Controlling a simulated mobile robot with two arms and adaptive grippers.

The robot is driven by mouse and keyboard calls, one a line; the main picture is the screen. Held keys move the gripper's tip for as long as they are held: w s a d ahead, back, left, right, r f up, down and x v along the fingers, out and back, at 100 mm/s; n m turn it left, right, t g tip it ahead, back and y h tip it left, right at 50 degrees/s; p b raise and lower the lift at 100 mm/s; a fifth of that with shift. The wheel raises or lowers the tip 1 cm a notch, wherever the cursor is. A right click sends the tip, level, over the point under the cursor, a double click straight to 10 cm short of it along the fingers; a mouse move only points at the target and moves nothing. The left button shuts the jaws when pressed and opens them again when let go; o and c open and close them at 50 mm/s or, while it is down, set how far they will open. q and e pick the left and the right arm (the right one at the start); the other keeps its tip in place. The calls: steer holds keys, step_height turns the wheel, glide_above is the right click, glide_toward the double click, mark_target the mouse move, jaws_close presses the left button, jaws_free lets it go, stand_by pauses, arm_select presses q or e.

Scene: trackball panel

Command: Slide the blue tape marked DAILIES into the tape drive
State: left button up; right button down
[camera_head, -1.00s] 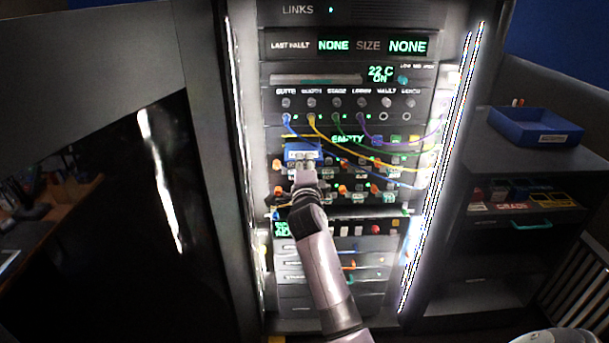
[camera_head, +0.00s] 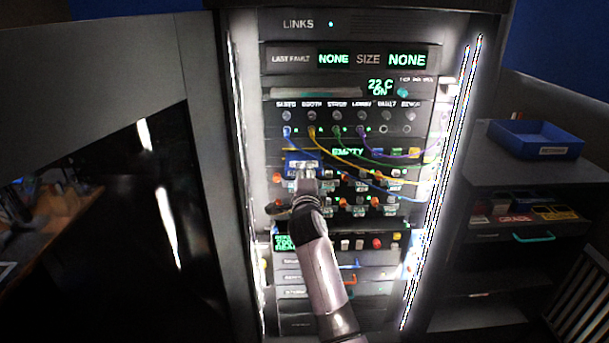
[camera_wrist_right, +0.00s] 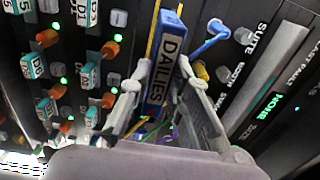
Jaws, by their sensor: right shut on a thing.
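The blue tape (camera_wrist_right: 165,62) shows its white label reading DAILIES in the right wrist view. My right gripper (camera_wrist_right: 165,85) is shut on it, one finger on each side. In the head view the tape (camera_head: 293,160) and my right gripper (camera_head: 306,172) are in front of the rack's left half. They are just left of and below the green EMPTY display (camera_head: 347,152), which seems to belong to the tape drive. The drive's slot is hidden behind the tape and gripper, and I cannot tell whether the tape's far end is inside it. My left gripper is not in view.
A blue cable (camera_wrist_right: 212,40) and yellow, green and purple cables hang close around the tape. Rows of orange knobs and labelled blocks (camera_wrist_right: 88,75) lie beside the gripper. A blue tray (camera_head: 536,140) and several tapes (camera_head: 515,220) are on the shelf unit at right.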

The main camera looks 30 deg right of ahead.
mark_target(304, 158)
steer(key=shift+b, duration=0.6)
stand_by(1.1)
steer(key=shift+w+d+r, duration=0.1)
steer(key=shift+w+d, duration=0.05)
steer(key=shift+w, duration=0.05)
steer(key=shift+w+d+b, duration=0.15)
steer(key=shift+w+b, duration=0.15)
steer(key=shift+b, duration=0.05)
steer(key=shift+b+x, duration=2.05)
steer(key=shift+x, duration=0.95)
steer(key=c, duration=1.4)
jaws_free()
steer(key=shift+v, duration=3.7)
